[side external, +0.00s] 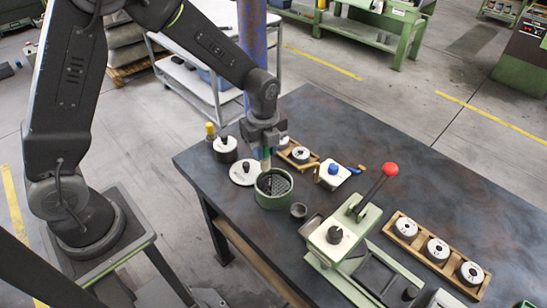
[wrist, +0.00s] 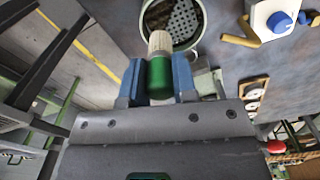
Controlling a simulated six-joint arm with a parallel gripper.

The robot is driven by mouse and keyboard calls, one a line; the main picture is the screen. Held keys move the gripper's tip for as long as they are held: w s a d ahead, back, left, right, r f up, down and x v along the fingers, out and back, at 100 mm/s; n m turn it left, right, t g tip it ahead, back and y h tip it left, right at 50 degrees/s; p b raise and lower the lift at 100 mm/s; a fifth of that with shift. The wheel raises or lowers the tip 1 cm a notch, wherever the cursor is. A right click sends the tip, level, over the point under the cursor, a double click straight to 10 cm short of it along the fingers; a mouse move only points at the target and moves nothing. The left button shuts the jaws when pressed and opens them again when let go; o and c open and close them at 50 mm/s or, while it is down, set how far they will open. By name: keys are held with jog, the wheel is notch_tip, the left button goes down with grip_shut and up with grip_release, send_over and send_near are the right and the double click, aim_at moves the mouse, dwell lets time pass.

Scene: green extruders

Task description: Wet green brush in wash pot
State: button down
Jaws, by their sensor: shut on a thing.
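My gripper (side external: 265,143) is shut on the green brush, seen clearly in the wrist view (wrist: 160,78). The brush has a green handle and pale bristles (wrist: 161,42) that point away from the jaws. In the side view the brush's pale end (side external: 265,163) hangs down at the rear left rim of the wash pot. The wash pot (side external: 274,202) is a round green pot with a dark perforated grid inside, and its rim also shows in the wrist view (wrist: 194,44). I cannot tell whether the bristles touch the grid or are above it.
A green press with a red-knobbed lever (side external: 389,170) stands further right.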

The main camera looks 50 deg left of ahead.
jog(key=shift+w+d+f, duration=0.2)
jog(key=shift+d+f, duration=0.15)
jog(key=shift+f, duration=0.6)
jog(key=shift+w+d+f, duration=0.25)
jog(key=shift+d+f, duration=0.05)
jog(key=shift+f, duration=0.6)
jog(key=shift+w+d+f, duration=0.2)
jog(key=shift+d+f, duration=0.15)
jog(key=shift+f, duration=0.6)
jog(key=shift+f, duration=0.5)
notch_tip(320, 180, up, 7)
dwell(0.5)
dwell(0.4)
jog(key=s+a+f+n, duration=0.2)
jog(key=a+n, duration=0.7)
jog(key=n, duration=1.2)
jog(key=shift+s+a+f, duration=0.2)
jog(key=shift+s, duration=0.35)
